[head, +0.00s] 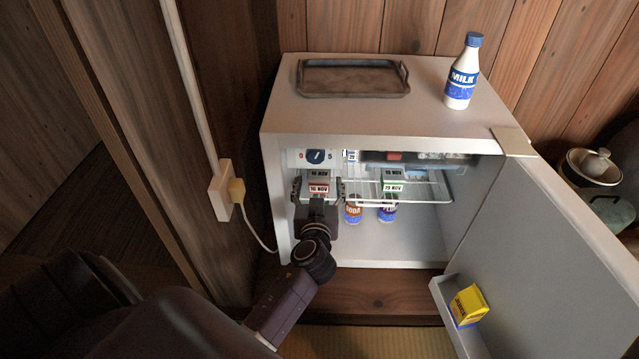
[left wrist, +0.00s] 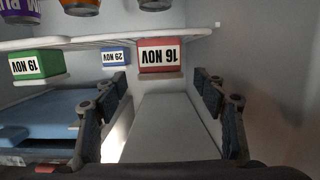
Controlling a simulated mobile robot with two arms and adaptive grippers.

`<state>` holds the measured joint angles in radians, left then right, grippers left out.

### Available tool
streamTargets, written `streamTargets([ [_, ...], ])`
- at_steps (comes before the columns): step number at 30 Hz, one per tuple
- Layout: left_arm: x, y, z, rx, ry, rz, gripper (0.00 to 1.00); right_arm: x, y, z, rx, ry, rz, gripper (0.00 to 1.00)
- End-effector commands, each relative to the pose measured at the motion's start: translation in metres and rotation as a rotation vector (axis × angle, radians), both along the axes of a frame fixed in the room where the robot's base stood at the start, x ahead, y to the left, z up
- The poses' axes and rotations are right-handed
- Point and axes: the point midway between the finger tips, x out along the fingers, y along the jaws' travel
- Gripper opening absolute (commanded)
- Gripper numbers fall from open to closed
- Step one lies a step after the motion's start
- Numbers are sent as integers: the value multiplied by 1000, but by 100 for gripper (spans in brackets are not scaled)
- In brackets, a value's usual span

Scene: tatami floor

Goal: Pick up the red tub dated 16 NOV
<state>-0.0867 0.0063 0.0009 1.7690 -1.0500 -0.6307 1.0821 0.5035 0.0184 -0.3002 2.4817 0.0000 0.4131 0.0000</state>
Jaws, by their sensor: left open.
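The red tub dated 16 NOV (head: 319,188) stands on the wire shelf at the left inside the open fridge. In the left wrist view, which is upside down, its red front and white label (left wrist: 160,55) show clearly. My left gripper (head: 319,193) reaches into the fridge with its fingers apart, one to each side of the tub in the head view. In the left wrist view the open fingers (left wrist: 163,85) frame the tub, which appears just beyond the tips, with nothing held. My right gripper is not in view.
A green 19 NOV tub (head: 393,187) and a blue 29 NOV tub (left wrist: 115,57) share the shelf (head: 430,197). Cans (head: 353,211) stand below. The fridge door (head: 550,220) is open at right, with a yellow box (head: 468,304). A milk bottle (head: 462,75) and tray (head: 352,78) are on top.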

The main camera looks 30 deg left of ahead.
Motion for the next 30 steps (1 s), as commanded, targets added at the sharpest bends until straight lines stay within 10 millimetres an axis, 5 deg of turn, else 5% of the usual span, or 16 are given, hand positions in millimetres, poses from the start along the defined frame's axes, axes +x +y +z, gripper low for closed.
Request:
streamTargets([
  [6,23,15,-7,2,0,-2,64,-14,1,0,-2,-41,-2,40],
  [14,26,16,-7,0,2,-1,64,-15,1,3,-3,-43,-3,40],
  [28,26,16,-7,0,1,-1,15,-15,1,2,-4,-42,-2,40],
  [30,26,16,-6,0,0,-2,14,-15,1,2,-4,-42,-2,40],
])
